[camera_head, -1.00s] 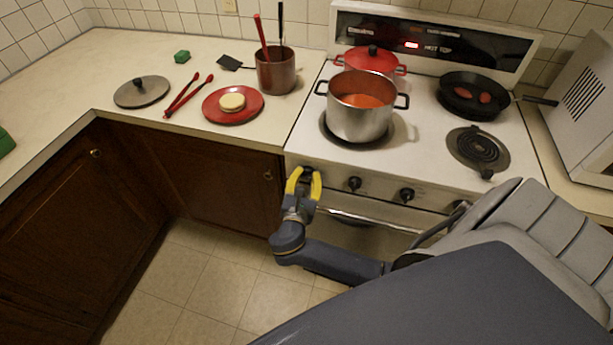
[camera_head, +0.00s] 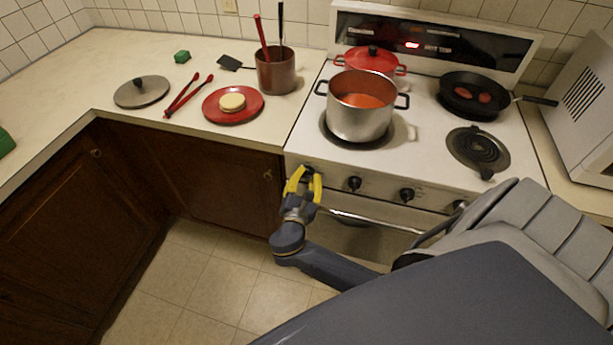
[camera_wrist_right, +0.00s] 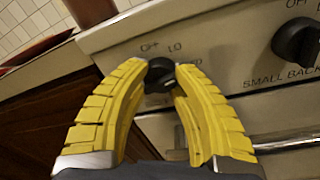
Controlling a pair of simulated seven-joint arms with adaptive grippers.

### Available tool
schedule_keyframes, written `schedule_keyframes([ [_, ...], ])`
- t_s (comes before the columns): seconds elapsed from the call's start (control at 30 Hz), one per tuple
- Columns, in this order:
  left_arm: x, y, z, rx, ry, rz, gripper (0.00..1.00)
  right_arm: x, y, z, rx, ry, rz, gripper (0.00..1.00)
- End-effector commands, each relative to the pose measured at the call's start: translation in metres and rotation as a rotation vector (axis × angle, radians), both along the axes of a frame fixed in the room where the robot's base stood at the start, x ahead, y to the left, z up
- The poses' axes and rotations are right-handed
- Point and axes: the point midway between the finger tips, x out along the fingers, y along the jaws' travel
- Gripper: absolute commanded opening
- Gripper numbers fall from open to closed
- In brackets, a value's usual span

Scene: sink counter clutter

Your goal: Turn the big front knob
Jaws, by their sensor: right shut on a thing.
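The big front knob (camera_wrist_right: 160,75) is a black dial at the left end of the stove's front panel, with printed marks around it. My right gripper (camera_head: 304,177) has its yellow fingers around this knob. In the right wrist view the fingertips (camera_wrist_right: 160,72) close on the knob from both sides, and its lower part shows between them. In the head view the knob is mostly hidden by the fingers. My left gripper is not in view.
Black knobs (camera_head: 354,183) sit to the right along the panel; one in the right wrist view (camera_wrist_right: 297,42) is labelled small back. The oven handle (camera_head: 375,222) runs below. A steel pot (camera_head: 360,121) of red liquid stands above on the stove.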

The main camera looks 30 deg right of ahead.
Motion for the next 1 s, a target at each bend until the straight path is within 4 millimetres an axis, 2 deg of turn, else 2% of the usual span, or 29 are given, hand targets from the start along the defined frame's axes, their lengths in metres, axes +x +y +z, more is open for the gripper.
schedule_keyframes([
  [0.03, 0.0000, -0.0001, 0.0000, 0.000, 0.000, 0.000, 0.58, -0.0008, -0.0045, 0.0045, 0.000, -0.021, -0.011, 0.00],
  [1.0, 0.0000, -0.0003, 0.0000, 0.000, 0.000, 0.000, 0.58, -0.0021, -0.0047, 0.0023, 0.276, -0.355, -0.012, 0.00],
])
